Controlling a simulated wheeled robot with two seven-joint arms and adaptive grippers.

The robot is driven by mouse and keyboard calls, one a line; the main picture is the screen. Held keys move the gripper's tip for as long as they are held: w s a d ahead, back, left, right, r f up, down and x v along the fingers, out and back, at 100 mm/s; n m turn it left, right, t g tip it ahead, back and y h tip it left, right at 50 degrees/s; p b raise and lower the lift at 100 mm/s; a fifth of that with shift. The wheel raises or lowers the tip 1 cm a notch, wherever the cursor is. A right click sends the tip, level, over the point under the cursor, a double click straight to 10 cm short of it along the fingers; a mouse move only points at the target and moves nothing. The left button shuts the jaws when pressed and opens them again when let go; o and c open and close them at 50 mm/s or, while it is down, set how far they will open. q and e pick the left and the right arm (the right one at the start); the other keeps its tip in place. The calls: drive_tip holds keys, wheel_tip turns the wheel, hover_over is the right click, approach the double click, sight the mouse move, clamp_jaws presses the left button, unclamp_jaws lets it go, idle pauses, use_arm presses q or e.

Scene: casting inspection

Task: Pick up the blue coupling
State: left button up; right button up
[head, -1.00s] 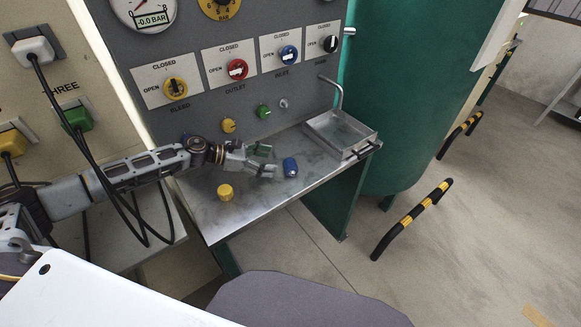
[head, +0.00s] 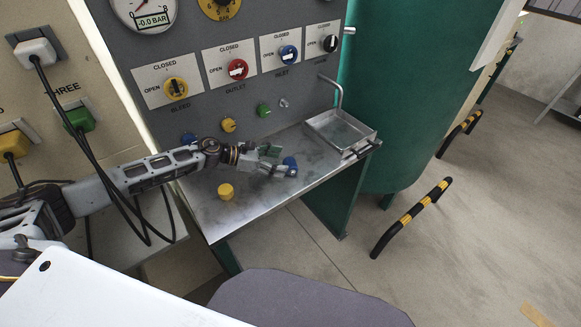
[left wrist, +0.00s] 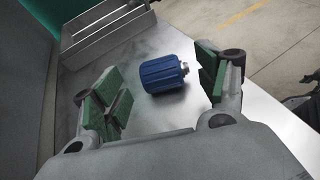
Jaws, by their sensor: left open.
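The blue coupling (head: 290,162) lies on the metal shelf, partly hidden by my left gripper in the head view. In the left wrist view the blue coupling (left wrist: 162,73) is a ribbed blue cylinder with a short metal stub at its right end. My left gripper (head: 281,160) is open, reaching in from the left low over the shelf. Its green-padded fingers (left wrist: 162,88) stand on either side of the coupling, with gaps visible on both sides.
A yellow cap (head: 226,191) stands on the metal shelf (head: 258,205), left of the coupling. A metal tray (head: 341,130) is at the shelf's right end. The grey valve panel (head: 205,104) rises behind. Black cables (head: 98,166) hang by my left arm.

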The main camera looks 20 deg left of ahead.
sight(291, 161)
use_arm(q)
drive_tip(key=shift+w+d+f, duration=0.1)
drive_tip(key=shift+w+d, duration=0.2)
drive_tip(key=shift+d, duration=0.15)
drive_tip(key=shift+w+d+f+p, duration=0.15)
drive_tip(key=shift+w+d+p, duration=0.05)
drive_tip(key=shift+d+p, duration=0.1)
drive_tip(key=shift+w+d+f, duration=0.25)
drive_tip(key=shift+w+d, duration=0.1)
drive_tip(key=shift+d, duration=0.15)
drive_tip(key=shift+w+d+f+p, duration=0.25)
drive_tip(key=shift+d+f+p, duration=0.05)
drive_tip(key=shift+d, duration=0.2)
drive_tip(key=shift+w+d+f, duration=0.1)
drive_tip(key=shift+w+d, duration=0.05)
drive_tip(key=shift+d, duration=0.05)
drive_tip(key=shift+c, duration=0.6)
drive_tip(key=c, duration=1)
use_arm(e)
drive_tip(key=shift+a+r, duration=0.65)
drive_tip(key=shift+a, duration=0.15)
drive_tip(key=shift+s, duration=0.15)
